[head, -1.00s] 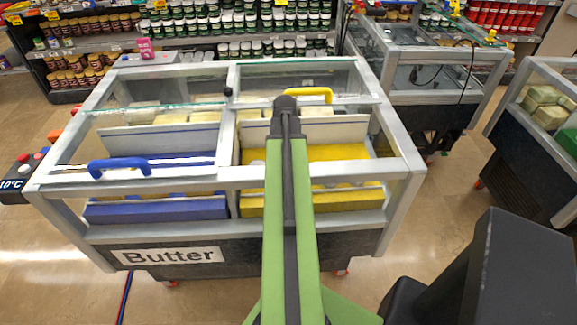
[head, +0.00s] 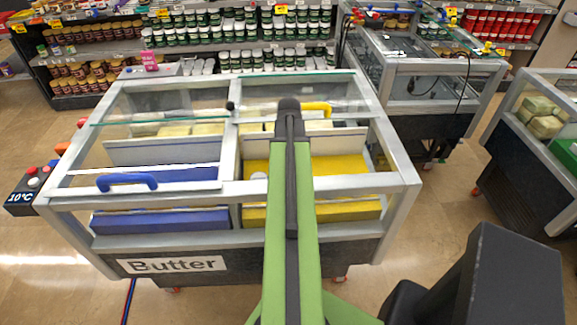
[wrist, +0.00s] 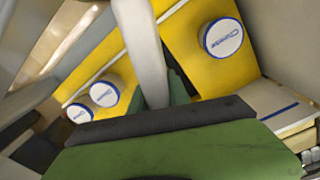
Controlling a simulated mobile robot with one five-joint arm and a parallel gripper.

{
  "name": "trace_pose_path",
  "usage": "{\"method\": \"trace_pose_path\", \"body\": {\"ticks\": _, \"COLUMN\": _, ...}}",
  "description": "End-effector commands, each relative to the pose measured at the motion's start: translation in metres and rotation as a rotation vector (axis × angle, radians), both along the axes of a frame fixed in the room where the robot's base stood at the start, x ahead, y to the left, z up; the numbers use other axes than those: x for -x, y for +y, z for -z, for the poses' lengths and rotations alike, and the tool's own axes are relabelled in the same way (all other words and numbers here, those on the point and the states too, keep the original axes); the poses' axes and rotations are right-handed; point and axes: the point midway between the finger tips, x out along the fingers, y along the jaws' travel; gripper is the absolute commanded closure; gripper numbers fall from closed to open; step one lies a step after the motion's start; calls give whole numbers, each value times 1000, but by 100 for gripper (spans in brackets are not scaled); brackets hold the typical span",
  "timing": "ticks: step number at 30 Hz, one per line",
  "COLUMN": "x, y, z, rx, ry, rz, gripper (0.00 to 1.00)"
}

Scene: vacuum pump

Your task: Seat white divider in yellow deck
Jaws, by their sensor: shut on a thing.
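The white divider (head: 340,142) stands as a pale panel across the back of the yellow deck (head: 347,178), in the right half of the cabinet. In the wrist view, a white strip with a blue line (wrist: 284,112), apparently part of the divider, runs out right of my gripper (wrist: 175,105). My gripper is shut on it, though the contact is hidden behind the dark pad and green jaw. In the head view my arm hides the gripper and part of the divider. The yellow deck (wrist: 200,65) carries white-lidded tubs (wrist: 223,37). Whether the divider's lower edge is in a slot is hidden.
A pale grey bar (wrist: 145,45) passes close to my gripper. The cabinet's front rail (head: 350,183) crosses before the deck. The left half has a blue deck (head: 160,220) and blue handle (head: 127,181). A yellow handle (head: 318,108) is at the back.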

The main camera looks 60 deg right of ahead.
Motion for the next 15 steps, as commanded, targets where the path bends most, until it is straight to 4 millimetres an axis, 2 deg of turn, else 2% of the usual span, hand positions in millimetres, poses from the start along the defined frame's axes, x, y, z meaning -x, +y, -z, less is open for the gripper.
{"method": "trace_pose_path", "body": {"ticks": 1, "x": 8, "y": -12, "z": -14, "rx": 0, "ry": 0, "rz": 4, "gripper": 100}}
{"method": "trace_pose_path", "body": {"ticks": 6, "x": 32, "y": -45, "z": -39, "rx": 0, "ry": 0, "rz": 3, "gripper": 100}}
{"method": "trace_pose_path", "body": {"ticks": 10, "x": 49, "y": -65, "z": -53, "rx": 0, "ry": 0, "rz": 3, "gripper": 100}}
{"method": "trace_pose_path", "body": {"ticks": 15, "x": 60, "y": -79, "z": -60, "rx": 0, "ry": 0, "rz": 1, "gripper": 100}}
